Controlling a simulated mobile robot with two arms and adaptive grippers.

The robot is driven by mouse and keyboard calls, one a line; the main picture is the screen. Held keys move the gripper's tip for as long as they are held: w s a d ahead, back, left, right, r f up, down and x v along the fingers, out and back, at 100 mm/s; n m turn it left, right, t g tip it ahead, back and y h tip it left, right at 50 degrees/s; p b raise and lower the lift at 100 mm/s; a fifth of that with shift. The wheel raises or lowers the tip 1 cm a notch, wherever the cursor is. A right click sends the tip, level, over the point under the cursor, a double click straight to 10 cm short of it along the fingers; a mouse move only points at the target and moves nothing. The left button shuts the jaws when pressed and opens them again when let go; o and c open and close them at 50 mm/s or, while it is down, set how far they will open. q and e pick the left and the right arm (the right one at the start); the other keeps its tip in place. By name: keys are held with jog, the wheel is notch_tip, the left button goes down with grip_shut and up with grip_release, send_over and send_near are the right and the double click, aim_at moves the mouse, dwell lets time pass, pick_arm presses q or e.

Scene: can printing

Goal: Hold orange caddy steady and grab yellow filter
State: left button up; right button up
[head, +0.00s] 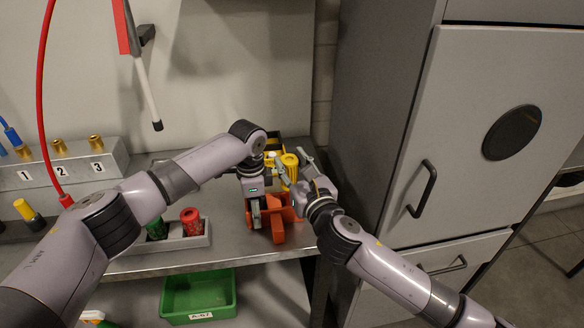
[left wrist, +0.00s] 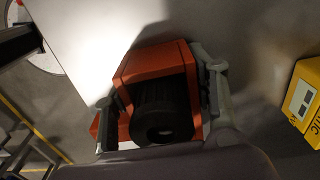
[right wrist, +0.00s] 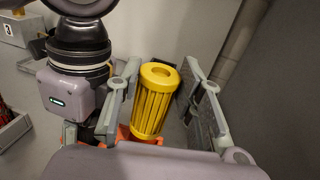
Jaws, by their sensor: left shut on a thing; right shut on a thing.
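The orange caddy (head: 279,232) stands on the grey bench near its front right end. My left gripper (head: 257,208) is shut on the caddy from above. In the left wrist view its fingers (left wrist: 160,92) lie on both sides of the orange body (left wrist: 152,62) and a black cylinder. The yellow filter (head: 290,166), ribbed and nearly upright, stands at the caddy. In the right wrist view, the filter (right wrist: 154,98) is between the fingers of my right gripper (right wrist: 160,70), which is shut on it. The filter's lower end is partly hidden.
A grey tray (head: 182,244) holds a red cylinder (head: 191,221) and a green one left of the caddy. A numbered grey block (head: 70,168) stands further left. A grey cabinet (head: 480,150) closes the right side. A green crate (head: 198,297) sits below.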

pick_arm(q)
jog(key=o, duration=1.6)
jog(key=shift+c, duration=0.2)
notch_tip(320, 180, up, 12)
jog(key=shift+f, duration=0.1)
